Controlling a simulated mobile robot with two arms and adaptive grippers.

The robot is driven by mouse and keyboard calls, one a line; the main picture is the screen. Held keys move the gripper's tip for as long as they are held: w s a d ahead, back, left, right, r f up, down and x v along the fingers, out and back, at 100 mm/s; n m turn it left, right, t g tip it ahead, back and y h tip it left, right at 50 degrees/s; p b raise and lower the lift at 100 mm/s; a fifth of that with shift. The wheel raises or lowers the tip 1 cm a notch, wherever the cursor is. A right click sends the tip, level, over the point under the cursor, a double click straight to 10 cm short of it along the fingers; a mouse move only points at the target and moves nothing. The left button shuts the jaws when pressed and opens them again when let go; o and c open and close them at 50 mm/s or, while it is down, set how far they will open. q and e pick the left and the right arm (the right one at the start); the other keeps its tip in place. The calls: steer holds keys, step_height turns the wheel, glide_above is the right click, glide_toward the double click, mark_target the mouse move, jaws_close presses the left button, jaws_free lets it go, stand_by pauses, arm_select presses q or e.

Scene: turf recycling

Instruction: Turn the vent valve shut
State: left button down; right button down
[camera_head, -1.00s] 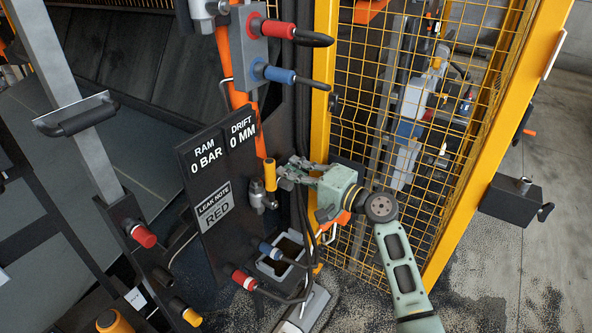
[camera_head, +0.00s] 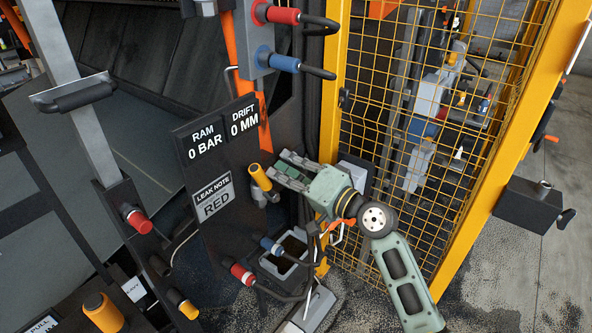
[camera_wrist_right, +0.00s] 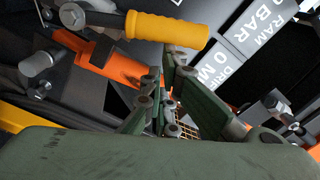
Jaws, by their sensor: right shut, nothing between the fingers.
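The vent valve's yellow handle (camera_head: 260,177) sits on a grey metal body (camera_head: 261,194) beside the black gauge board. In the head view the handle leans up to the left. In the right wrist view the yellow handle (camera_wrist_right: 168,30) lies across the upper middle, joined to a metal pivot at its left end. My right gripper (camera_head: 280,168) is shut and empty, with its fingers just right of the handle. Whether the fingers touch the handle I cannot tell. My left gripper is not in view.
The gauge board (camera_head: 214,165) reads RAM 0 BAR, DRIFT 0 MM and LEAK NOTE RED. Red and blue hose couplings (camera_head: 242,273) and a grey open tray (camera_head: 283,265) are below. A yellow mesh guard (camera_head: 430,110) stands to the right. An orange post (camera_head: 235,45) rises behind the valve.

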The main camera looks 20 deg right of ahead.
steer(key=s+a+f+n+y+b, duration=0.1)
steer(key=s+a+f+n+b, duration=0.5)
steer(key=n, duration=0.7)
steer(key=shift+a+b, duration=0.3)
steer(key=shift+a, duration=0.65)
steer(key=shift+n, duration=0.3)
